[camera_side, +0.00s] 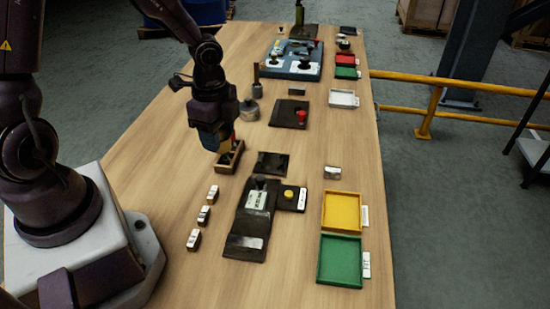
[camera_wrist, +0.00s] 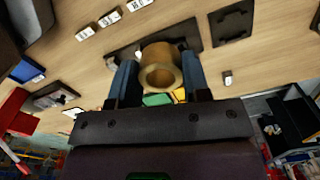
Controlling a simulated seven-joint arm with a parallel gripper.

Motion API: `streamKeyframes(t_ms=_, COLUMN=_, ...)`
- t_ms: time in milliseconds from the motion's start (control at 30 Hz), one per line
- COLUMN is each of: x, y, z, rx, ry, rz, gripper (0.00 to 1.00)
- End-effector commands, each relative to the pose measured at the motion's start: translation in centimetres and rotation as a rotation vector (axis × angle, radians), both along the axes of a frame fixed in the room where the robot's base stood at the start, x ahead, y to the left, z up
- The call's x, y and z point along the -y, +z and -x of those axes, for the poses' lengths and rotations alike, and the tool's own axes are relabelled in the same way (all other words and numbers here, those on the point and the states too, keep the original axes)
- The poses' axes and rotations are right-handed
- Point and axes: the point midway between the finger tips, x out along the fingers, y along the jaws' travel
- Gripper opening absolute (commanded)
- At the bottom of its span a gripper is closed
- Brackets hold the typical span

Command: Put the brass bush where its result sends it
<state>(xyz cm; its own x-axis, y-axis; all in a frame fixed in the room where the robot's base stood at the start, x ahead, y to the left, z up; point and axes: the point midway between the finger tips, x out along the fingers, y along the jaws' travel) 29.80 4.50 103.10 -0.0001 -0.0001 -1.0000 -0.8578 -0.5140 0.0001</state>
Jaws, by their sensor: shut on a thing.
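My gripper (camera_wrist: 160,84) is shut on the brass bush (camera_wrist: 160,68), a thick ring held between two blue fingers with its bore facing the wrist camera. In the side view my gripper (camera_side: 228,147) is low over a small wooden-sided holder (camera_side: 236,160); the bush cannot be made out clearly there. Whether the bush is clear of the holder I cannot tell. A yellow tray (camera_side: 342,194) and a green tray (camera_side: 340,284) stand at the near right, with labels too small to read. A black fixture (camera_side: 245,243) with a white-faced device (camera_side: 257,199) and yellow button (camera_side: 289,194) lies between.
Several white-labelled blocks (camera_side: 204,214) stand left of the fixture. A dark plate (camera_side: 272,164) and small metal block (camera_side: 332,172) lie nearby. Further back are a red-button plate (camera_side: 290,113), a white tray (camera_side: 343,98), grey weights (camera_side: 250,110) and a blue fixture (camera_side: 293,70).

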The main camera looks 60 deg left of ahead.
Motion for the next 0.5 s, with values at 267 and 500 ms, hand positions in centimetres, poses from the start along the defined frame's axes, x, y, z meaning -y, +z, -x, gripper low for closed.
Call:
streamKeyframes(t_ms=267, x=4.3, y=-1.6, z=-0.9, rx=-0.001, ry=-0.127, rz=0.002, gripper=0.15)
streamKeyframes(t_ms=500, x=12.0, y=-4.2, z=-7.2, rx=0.000, ry=-0.237, rz=0.001, gripper=0.15)
